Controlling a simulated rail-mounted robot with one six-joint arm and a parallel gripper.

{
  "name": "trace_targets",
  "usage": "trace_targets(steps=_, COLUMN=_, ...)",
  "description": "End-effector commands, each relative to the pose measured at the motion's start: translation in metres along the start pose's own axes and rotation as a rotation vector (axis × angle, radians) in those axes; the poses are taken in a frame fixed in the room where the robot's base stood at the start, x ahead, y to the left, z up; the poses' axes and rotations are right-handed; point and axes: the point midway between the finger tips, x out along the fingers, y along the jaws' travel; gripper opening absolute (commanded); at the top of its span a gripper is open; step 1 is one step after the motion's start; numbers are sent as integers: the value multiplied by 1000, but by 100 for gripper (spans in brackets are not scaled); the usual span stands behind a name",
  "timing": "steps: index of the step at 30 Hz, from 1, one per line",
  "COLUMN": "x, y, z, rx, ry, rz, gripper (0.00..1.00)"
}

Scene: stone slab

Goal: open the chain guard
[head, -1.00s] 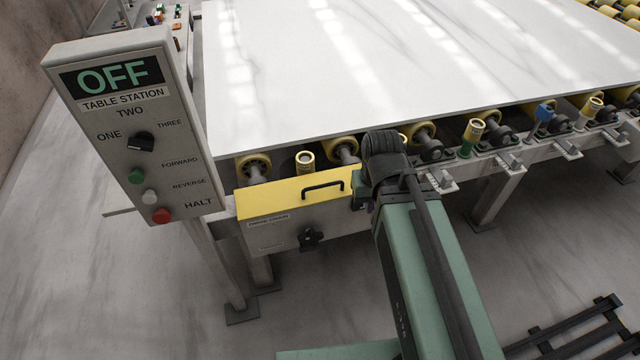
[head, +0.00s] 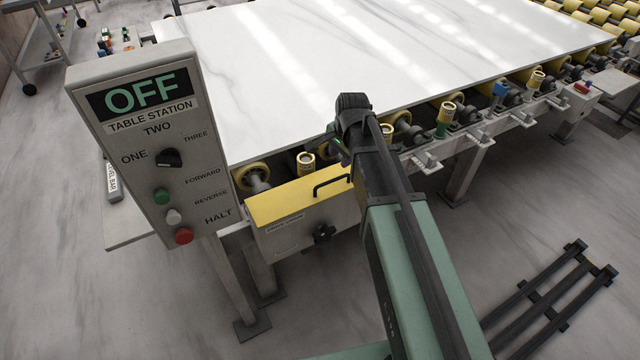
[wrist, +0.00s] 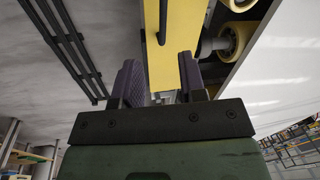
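The chain guard (head: 285,204) is a yellow lid with a black bar handle (head: 331,184), lying flat on a grey box at the table's near edge. In the wrist view the yellow guard (wrist: 178,60) runs away between and beyond my fingers, with the black handle (wrist: 162,22) at the top. My gripper (wrist: 157,80) is open, its two dark ridged fingers apart and the handle beyond their tips. In the head view my gripper (head: 341,150) is mostly hidden by my wrist, at the right end of the guard. Any contact cannot be told.
A control box (head: 150,150) reading OFF stands left of the guard. A white stone slab (head: 330,80) lies just behind it over yellow rollers (head: 252,177). A black knob (head: 324,233) is on the box front. A dark rack (head: 545,295) lies on the floor at right.

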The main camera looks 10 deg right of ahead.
Motion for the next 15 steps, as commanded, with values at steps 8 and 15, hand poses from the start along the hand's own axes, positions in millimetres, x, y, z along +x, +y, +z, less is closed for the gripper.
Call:
trace_targets(steps=8, x=1, y=-2, z=-1, rx=208, ry=5, rz=-19, gripper=38)
trace_targets(steps=15, x=31, y=-2, z=-1, rx=205, ry=5, rz=-18, gripper=38)
